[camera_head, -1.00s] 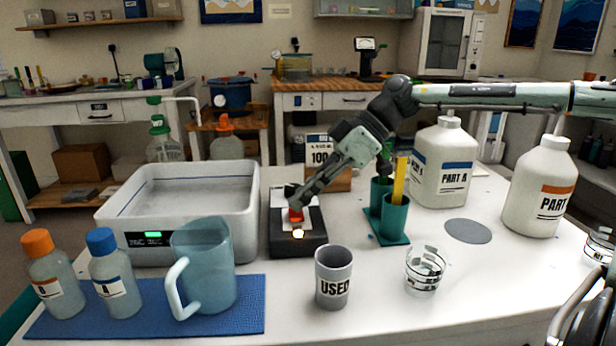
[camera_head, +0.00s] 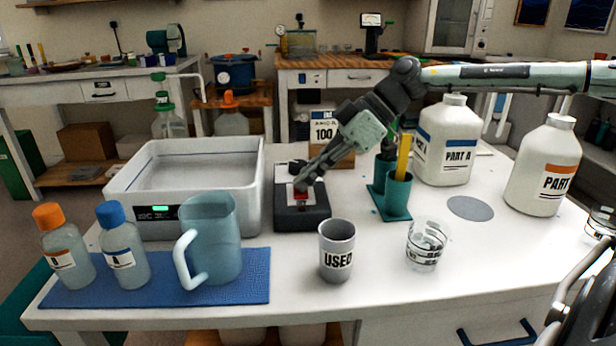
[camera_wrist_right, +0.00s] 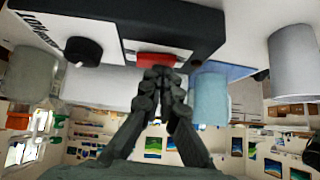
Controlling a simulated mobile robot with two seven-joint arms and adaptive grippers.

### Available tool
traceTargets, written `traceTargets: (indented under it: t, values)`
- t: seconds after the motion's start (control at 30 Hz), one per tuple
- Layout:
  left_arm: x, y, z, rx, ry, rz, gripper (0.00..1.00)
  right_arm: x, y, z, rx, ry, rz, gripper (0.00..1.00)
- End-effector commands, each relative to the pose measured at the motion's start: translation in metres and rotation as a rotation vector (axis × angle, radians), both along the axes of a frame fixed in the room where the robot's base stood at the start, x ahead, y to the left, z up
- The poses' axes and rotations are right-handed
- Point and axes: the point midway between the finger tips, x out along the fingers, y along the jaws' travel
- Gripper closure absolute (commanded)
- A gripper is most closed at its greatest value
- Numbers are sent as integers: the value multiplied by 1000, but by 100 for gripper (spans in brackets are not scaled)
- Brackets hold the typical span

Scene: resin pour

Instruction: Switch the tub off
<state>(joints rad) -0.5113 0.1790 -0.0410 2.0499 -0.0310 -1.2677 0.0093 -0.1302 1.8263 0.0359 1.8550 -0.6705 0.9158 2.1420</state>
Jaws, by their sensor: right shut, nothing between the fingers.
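The white tub (camera_head: 250,165) stands at the left of the table, its small front display (camera_head: 160,208) lit green. Beside it sits a dark control box (camera_head: 302,220) with a red switch (camera_head: 301,196) on top; the switch also shows in the right wrist view (camera_wrist_right: 157,60). My right gripper (camera_head: 299,186) is shut and empty, pointing down at the switch. In the right wrist view its fingertips (camera_wrist_right: 160,73) are at the red switch and appear to touch it. The fingers partly hide the switch in the head view.
A grey USED cup (camera_head: 337,250) and a clear measuring cup (camera_head: 426,246) stand in front. A blue jug (camera_head: 210,235) and two bottles stand on the blue mat (camera_head: 255,275). A green holder (camera_head: 397,195) and two large jugs stand to the right.

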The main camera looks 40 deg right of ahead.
Motion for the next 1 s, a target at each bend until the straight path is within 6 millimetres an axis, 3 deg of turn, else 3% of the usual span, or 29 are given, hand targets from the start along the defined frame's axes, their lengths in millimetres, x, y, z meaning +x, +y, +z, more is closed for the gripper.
traceTargets:
  t: [0.73, 0.87, 1.0]
  values:
    - [0, 1, -2, 2, 3, 4, 100, 10, -7, 0, -3, 1, -1, 100]
    - [2, 1, 19, 6, -11, 3, 100, 10, -7, 2, -3, 0, -1, 100]
    - [1, 1, -8, -7, 9, 2, 100, 10, -13, 15, -3, -1, -2, 100]
